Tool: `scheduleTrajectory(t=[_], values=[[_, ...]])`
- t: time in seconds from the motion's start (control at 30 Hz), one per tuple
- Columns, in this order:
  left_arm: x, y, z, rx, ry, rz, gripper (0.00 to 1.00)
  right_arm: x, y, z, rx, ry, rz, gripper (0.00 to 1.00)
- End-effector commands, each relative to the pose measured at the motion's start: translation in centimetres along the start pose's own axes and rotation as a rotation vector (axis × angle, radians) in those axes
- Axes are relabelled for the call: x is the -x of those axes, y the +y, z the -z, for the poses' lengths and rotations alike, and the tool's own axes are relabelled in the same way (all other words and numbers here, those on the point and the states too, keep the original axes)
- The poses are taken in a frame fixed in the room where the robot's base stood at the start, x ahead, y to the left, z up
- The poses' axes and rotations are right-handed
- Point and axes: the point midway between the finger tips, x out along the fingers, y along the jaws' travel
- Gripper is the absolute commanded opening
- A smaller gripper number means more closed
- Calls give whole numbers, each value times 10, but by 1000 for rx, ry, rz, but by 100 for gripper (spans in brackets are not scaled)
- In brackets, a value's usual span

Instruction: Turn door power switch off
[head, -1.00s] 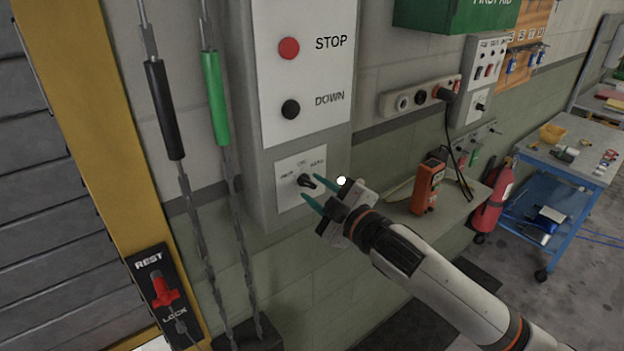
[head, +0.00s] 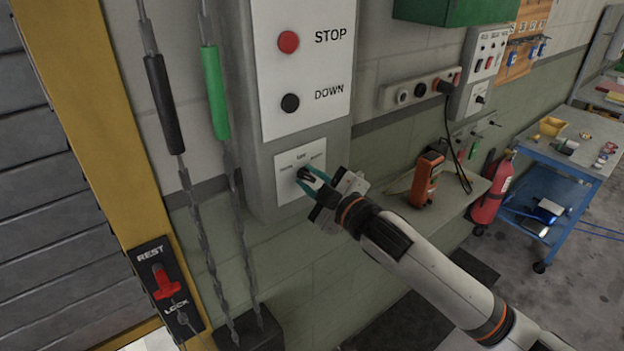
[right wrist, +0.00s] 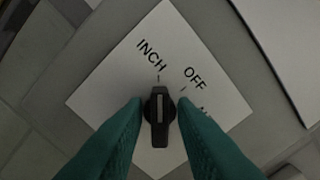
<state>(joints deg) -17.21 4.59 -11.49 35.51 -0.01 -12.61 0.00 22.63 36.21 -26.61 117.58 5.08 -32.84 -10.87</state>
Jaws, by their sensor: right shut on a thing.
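The power switch is a black rotary knob (head: 303,174) on a white label plate (head: 288,191) low on the grey control box (head: 262,190). In the right wrist view the knob (right wrist: 158,108) stands between my green fingertips. The plate (right wrist: 120,85) there reads INCH and OFF, and a third label is mostly hidden by a finger. The knob's white line points up toward the tick beside INCH, left of the OFF tick. My right gripper (head: 312,178) is shut on the knob; in the right wrist view its fingers (right wrist: 159,112) flank it. My left gripper is not in view.
Above the knob are a red STOP button (head: 288,42) and a black DOWN button (head: 290,103). Chains with a black grip (head: 164,104) and a green grip (head: 215,92) hang at the left.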

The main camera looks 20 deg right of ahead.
Motion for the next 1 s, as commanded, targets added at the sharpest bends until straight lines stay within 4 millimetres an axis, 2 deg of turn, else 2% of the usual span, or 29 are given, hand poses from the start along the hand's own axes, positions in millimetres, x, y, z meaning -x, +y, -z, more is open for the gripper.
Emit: scheduleTrajectory(t=[0.27,0.7,1.0], values=[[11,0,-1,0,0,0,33,0,-1,-1,-173,2,-2,2],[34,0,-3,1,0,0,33,0,-2,0,-559,4,-2,2],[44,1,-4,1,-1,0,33,0,-3,1,-747,3,-1,2]])
